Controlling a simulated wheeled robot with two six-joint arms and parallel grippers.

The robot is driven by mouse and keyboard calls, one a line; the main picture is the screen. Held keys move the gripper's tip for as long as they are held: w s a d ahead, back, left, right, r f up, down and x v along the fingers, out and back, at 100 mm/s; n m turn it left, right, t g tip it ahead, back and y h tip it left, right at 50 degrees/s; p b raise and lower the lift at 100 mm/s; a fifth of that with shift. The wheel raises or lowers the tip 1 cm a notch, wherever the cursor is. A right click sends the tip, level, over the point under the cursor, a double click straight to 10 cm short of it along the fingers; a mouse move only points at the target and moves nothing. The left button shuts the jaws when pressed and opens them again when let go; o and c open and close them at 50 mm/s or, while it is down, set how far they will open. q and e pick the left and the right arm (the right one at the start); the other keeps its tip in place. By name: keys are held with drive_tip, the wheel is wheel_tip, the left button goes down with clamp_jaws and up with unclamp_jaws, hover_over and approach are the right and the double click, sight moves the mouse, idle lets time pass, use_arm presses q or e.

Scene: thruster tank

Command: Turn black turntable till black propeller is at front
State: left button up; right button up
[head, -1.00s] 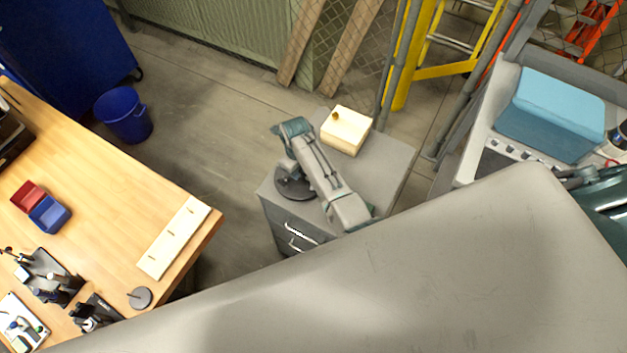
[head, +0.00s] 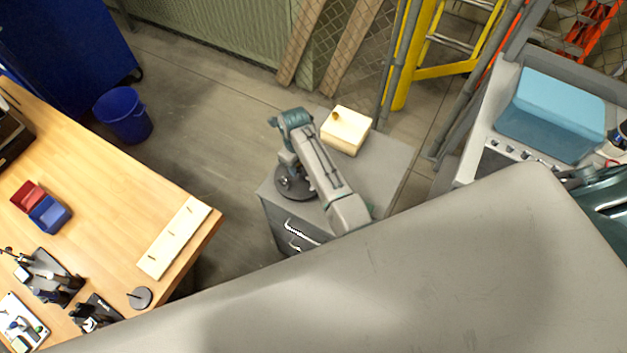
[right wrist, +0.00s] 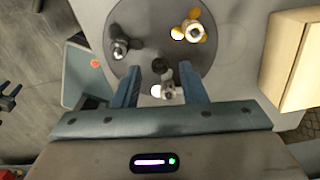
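The black turntable (head: 293,187) lies on the grey cabinet top in the head view, partly covered by my right arm. In the right wrist view the turntable (right wrist: 158,30) carries a dark propeller with a metal hub (right wrist: 119,46) at left, seemingly the black one. A yellow-bladed propeller (right wrist: 190,30) is at upper right, and a white-bladed one (right wrist: 168,92) is at the near side. A black knob (right wrist: 157,67) stands beside the white one. My right gripper (right wrist: 158,78) is open, its fingers on either side of the knob and white propeller; contact is unclear. My left gripper is out of view.
A pale wooden box (head: 347,130) with a small knob stands behind the turntable on the cabinet (head: 385,165). It is close to the right of my gripper in the wrist view (right wrist: 295,60). A wooden table (head: 110,185) is at left, with open floor between.

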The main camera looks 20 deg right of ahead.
sight(299, 168)
drive_tip(key=shift+r, duration=2.65)
